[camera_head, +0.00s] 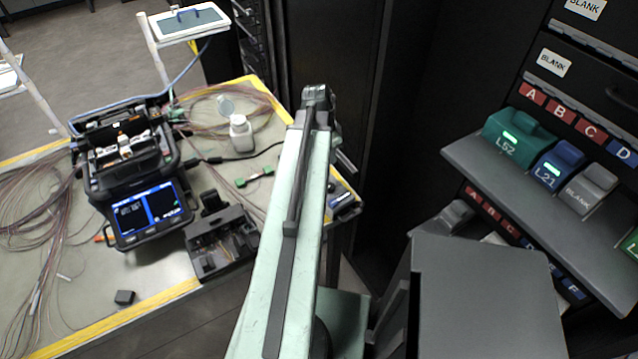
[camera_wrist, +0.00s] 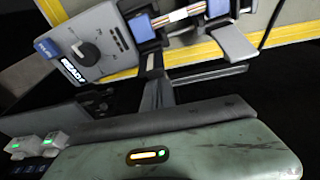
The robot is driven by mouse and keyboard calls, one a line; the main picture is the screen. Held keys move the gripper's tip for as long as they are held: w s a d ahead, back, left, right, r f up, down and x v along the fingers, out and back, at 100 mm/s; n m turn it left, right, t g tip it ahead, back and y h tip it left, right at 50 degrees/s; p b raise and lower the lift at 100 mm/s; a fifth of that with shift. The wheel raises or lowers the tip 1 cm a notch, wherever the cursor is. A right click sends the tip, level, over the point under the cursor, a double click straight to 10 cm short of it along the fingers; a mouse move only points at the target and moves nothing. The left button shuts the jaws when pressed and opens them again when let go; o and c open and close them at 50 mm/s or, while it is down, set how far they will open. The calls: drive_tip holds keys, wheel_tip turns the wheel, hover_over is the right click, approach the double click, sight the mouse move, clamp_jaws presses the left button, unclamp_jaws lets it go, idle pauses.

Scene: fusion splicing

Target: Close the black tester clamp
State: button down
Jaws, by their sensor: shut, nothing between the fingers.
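The tester (camera_wrist: 85,50) is a grey box with a round knob and a READY label in the wrist view. Beside it, two blue blocks (camera_wrist: 143,27) flank an exposed striped strip. My gripper (camera_head: 345,162) is shut and empty above the table's right edge. In the wrist view its slim dark fingers (camera_wrist: 153,68) lie near the tester, apart from the flap; contact is unclear.
A black splicer (camera_head: 150,215) with a lit screen, a black tray (camera_head: 222,250), a white bottle (camera_head: 241,134) and loose fibres crowd the table. A rack with coloured cassettes (camera_head: 515,140) stands on the right. A dark cabinet stands behind my arm.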

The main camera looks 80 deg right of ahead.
drive_tip(key=shift+w+a, duration=1.55)
drive_tip(key=shift+a, duration=0.2)
drive_tip(key=shift+r, duration=0.1)
drive_tip(key=r+p, duration=0.4)
drive_tip(key=p, duration=0.1)
drive_tip(key=d+r+p, duration=0.1)
drive_tip(key=r+p, duration=0.1)
drive_tip(key=r, duration=0.1)
drive_tip(key=shift+s, duration=0.4)
drive_tip(key=shift+f, duration=0.1)
